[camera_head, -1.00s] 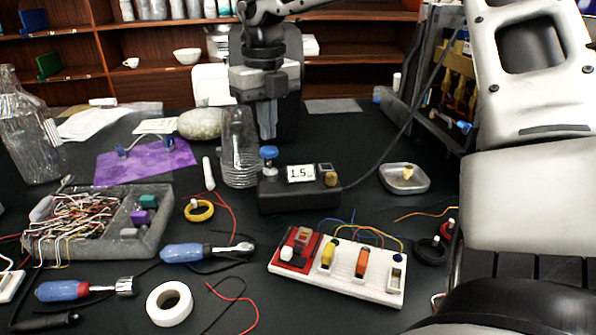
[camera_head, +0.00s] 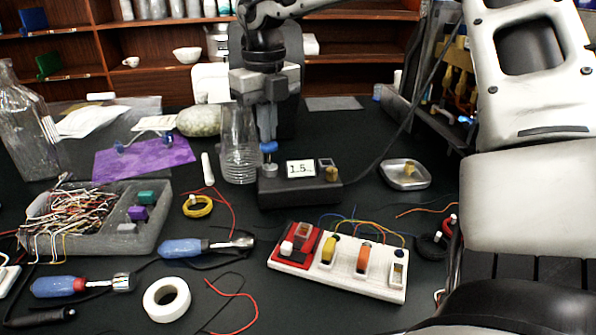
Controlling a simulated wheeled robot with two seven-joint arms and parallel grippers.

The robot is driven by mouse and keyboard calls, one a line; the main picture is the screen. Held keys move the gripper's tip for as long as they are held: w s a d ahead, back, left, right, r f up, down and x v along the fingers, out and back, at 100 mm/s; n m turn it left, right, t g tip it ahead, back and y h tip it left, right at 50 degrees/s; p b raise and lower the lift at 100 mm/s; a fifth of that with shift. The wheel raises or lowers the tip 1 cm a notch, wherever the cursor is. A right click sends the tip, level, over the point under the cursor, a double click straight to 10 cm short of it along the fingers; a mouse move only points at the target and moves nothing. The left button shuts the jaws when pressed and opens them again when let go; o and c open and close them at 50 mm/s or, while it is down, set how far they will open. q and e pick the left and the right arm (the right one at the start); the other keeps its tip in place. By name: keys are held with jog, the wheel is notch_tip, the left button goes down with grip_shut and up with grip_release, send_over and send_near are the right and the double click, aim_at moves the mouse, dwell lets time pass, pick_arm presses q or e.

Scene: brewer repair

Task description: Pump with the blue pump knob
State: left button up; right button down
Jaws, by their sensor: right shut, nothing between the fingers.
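The blue pump knob (camera_head: 268,147) tops a short metal post at the left end of a black box (camera_head: 300,192). The box has a small display reading about 1.5 and a brass-coloured knob (camera_head: 332,174). My right gripper (camera_head: 266,138) points straight down, its fingers shut and empty. Its fingertips are right above the blue knob and seem to touch its top. My left gripper is not in view.
A white switch board (camera_head: 340,262) lies in front of the box. Around it are screwdrivers (camera_head: 185,248), a tape roll (camera_head: 167,300), a grey parts tray (camera_head: 140,235) and a small metal dish (camera_head: 405,174). A dark cable runs from the box to the back right.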

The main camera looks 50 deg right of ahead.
aim_at(269, 145)
jog(key=shift+f+b, duration=1.35)
jog(key=shift+f, duration=0.5)
jog(key=shift+r+p, duration=1.95)
jog(key=shift+r, duration=0.75)
jog(key=shift+f, duration=0.2)
jog(key=shift+f+b, duration=2.05)
jog(key=shift+f, duration=0.35)
jog(key=shift+r+p, duration=1.85)
jog(key=shift+r, duration=0.7)
jog(key=shift+f, duration=0.15)
